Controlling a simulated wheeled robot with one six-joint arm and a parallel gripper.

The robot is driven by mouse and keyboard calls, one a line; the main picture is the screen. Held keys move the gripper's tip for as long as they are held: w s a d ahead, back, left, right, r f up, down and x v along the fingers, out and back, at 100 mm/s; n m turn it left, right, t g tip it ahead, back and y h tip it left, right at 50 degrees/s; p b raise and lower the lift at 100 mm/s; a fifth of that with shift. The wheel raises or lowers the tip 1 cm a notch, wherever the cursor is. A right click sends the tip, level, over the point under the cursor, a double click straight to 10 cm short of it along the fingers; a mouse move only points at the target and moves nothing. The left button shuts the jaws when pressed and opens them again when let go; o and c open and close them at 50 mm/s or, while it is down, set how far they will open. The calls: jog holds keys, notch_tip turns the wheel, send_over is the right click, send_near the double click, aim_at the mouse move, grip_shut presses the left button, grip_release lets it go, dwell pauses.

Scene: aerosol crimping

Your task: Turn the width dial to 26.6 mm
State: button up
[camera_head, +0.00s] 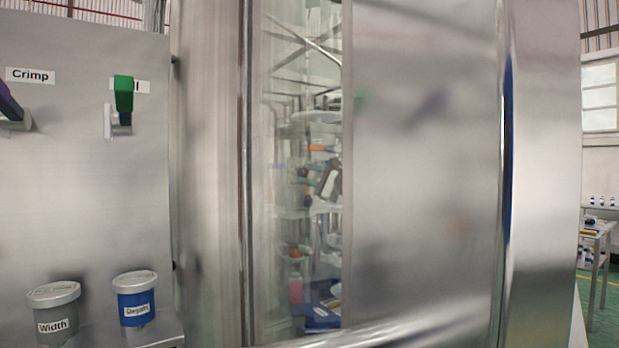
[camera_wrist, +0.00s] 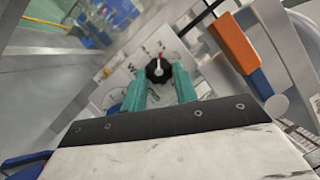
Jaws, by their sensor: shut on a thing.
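In the wrist view a black round dial (camera_wrist: 157,71) with a red-and-white pointer mark sits on a pale panel with printed marks around it. The mark points roughly up in the picture; the printed values are too small to read. The wrist view does not show a readable name for this dial. In the head view a grey-capped pot labelled "Width" (camera_head: 54,312) stands at the lower left. My gripper is not seen in the head view.
An orange block (camera_wrist: 233,43) with a blue end (camera_wrist: 262,83) is close to the right of my fingers. In the head view are a blue pot (camera_head: 136,304), a green lever (camera_head: 123,94), a purple lever (camera_head: 10,104) and a large metal machine body (camera_head: 425,170).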

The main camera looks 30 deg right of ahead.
jog(key=shift+r+n+g, duration=0.2)
jog(key=shift+n+g, duration=0.5)
jog(key=shift+n, duration=1.15)
jog(key=shift+r+n+g, duration=0.15)
jog(key=shift+n+g, duration=0.55)
jog(key=shift+n, duration=1.15)
jog(key=o, duration=1)
